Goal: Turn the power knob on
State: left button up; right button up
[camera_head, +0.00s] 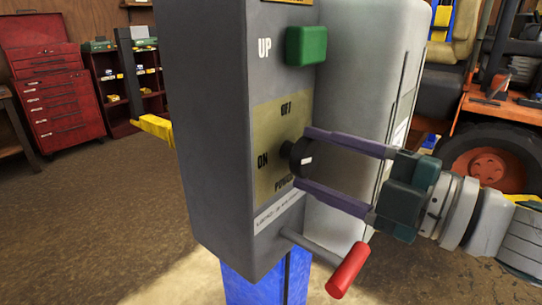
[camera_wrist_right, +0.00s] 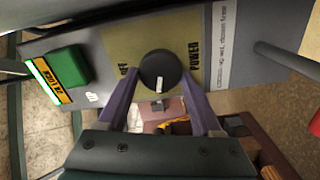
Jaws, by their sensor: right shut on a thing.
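The black round power knob (camera_head: 297,152) sits on the olive plate (camera_head: 268,113) of the grey control box. "ON" is printed left of the knob, "OFF" above and "POWER" below. A small white mark shows on the knob's right part. My right gripper (camera_head: 304,160) reaches in from the right, with one purple finger above the knob and one below, shut on it. In the right wrist view the knob (camera_wrist_right: 158,66) lies between the two fingertips (camera_wrist_right: 161,80), its white mark toward the gripper; "ON" is not visible there. My left gripper is not in view.
A green button (camera_head: 306,45) marked "UP" is above the knob. A lever with a red handle (camera_head: 348,270) sticks out below my right gripper. A blue post (camera_head: 262,283) carries the box. A red tool cabinet (camera_head: 45,85) and an orange vehicle (camera_head: 500,110) stand behind.

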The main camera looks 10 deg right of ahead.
jog(key=shift+n+b, duration=0.45)
jog(key=shift+n, duration=0.95)
jog(key=o, duration=1.4)
jog(key=b+v, duration=0.2)
jog(key=v, duration=0.8)
